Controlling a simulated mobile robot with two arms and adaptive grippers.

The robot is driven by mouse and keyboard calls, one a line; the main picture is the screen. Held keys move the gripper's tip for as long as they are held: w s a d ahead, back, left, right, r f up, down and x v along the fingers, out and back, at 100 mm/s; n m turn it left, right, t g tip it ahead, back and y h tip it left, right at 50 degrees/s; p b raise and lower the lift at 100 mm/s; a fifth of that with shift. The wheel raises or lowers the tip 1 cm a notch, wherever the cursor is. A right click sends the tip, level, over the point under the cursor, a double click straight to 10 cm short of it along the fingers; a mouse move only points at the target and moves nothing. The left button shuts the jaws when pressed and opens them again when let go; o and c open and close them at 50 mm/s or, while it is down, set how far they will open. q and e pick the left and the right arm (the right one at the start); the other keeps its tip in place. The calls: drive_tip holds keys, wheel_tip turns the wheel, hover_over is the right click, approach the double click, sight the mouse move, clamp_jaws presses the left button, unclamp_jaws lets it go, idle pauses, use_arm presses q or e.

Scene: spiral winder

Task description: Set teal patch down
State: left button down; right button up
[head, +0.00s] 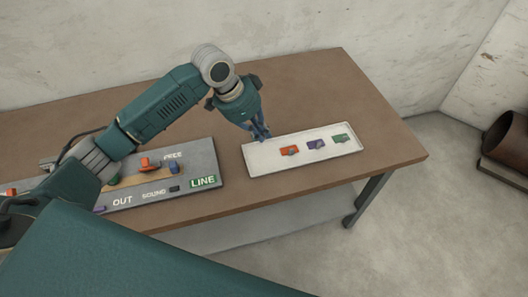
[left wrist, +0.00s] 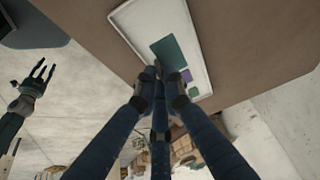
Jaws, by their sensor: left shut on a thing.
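My left gripper (head: 260,132) is over the left end of the white tray (head: 262,169), with its fingers pointing down. In the left wrist view, a large teal patch (left wrist: 168,48) shows at the fingertips of this gripper (left wrist: 157,72), which is shut on it. The patch cannot be made out in the head view. I cannot tell whether it touches the tray (left wrist: 127,33). My right gripper (left wrist: 33,88) shows at the left of the wrist view, with fingers spread and empty, away from the tray.
The tray holds a red patch (head: 289,150), a purple patch (head: 316,144) and a green patch (head: 341,138) in a row. A grey panel (head: 205,160) with several coloured parts and labels lies to the left. The brown table (head: 320,85) is bare behind the tray.

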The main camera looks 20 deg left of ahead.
use_arm(q)
wheel_tip(320, 180, down, 7)
drive_tip(key=shift+r+p, duration=0.1)
drive_tip(key=shift+p, duration=0.3)
wheel_tip(320, 180, down, 4)
drive_tip(key=shift+f+p, duration=0.1)
drive_tip(key=shift+p, duration=0.2)
use_arm(e)
drive_tip(key=shift+d+r, duration=0.65)
drive_tip(key=shift+r, duration=0.15)
use_arm(q)
drive_tip(key=shift+f, duration=0.1)
drive_tip(key=c, duration=1.9)
unclamp_jaws()
drive_tip(key=shift+o, duration=0.2)
use_arm(e)
drive_tip(key=shift+a, duration=0.3)
